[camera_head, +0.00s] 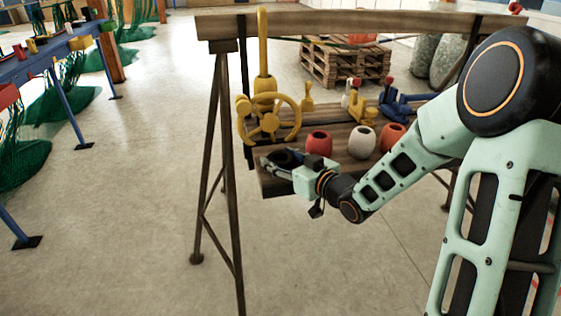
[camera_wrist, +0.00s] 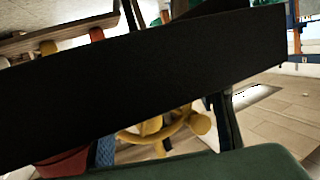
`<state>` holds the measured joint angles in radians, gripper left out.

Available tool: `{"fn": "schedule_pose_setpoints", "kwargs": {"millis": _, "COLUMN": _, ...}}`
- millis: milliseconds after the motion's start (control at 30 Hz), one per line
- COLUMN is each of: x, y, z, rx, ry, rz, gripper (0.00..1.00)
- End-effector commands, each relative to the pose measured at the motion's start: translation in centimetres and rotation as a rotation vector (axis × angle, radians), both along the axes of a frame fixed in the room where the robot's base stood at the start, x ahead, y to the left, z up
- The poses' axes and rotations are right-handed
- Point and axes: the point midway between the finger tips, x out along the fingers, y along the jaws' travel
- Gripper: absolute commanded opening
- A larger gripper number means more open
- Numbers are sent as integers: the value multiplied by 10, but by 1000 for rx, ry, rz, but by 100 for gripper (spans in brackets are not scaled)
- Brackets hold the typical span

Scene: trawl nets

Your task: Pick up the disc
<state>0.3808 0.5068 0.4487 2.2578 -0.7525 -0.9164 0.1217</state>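The disc is most likely the black piece (camera_wrist: 150,80) that crosses the wrist view as a broad dark slab, seen nearly edge-on and very close. In the head view a dark rounded shape (camera_head: 287,158) shows at my gripper (camera_head: 278,163), over the near left part of the wooden table. Dark finger parts show above and below the slab in the wrist view, so my gripper appears shut on it. The slab hides most of the fingertips and much of the scene behind.
The wooden table (camera_head: 268,184) holds a yellow handwheel (camera_head: 270,124), red float (camera_head: 318,143), white float (camera_head: 362,142) and second red float (camera_head: 392,137). A wooden beam on legs (camera_head: 350,22) spans above. Pallets (camera_head: 345,62) stand behind.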

Motion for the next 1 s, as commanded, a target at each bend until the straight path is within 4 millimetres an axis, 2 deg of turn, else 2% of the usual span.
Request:
{"fn": "schedule_pose_setpoints", "kwargs": {"millis": 33, "x": 0, "y": 0, "z": 0, "rx": 0, "ry": 0, "rz": 0, "gripper": 42}}
{"fn": "schedule_pose_setpoints", "kwargs": {"millis": 200, "x": 0, "y": 0, "z": 0, "rx": 0, "ry": 0, "rz": 0, "gripper": 25}}
{"fn": "schedule_pose_setpoints", "kwargs": {"millis": 467, "x": 0, "y": 0, "z": 5, "rx": 0, "ry": -2, "rz": -1, "gripper": 25}}
{"fn": "schedule_pose_setpoints", "kwargs": {"millis": 567, "x": 0, "y": 0, "z": 20, "rx": -2, "ry": -4, "rz": 0, "gripper": 25}}
{"fn": "schedule_pose_setpoints", "kwargs": {"millis": 800, "x": 0, "y": 0, "z": 70, "rx": -2, "ry": -4, "rz": 1, "gripper": 25}}
{"fn": "schedule_pose_setpoints", "kwargs": {"millis": 1000, "x": 0, "y": 0, "z": 96, "rx": -2, "ry": -3, "rz": 0, "gripper": 25}}
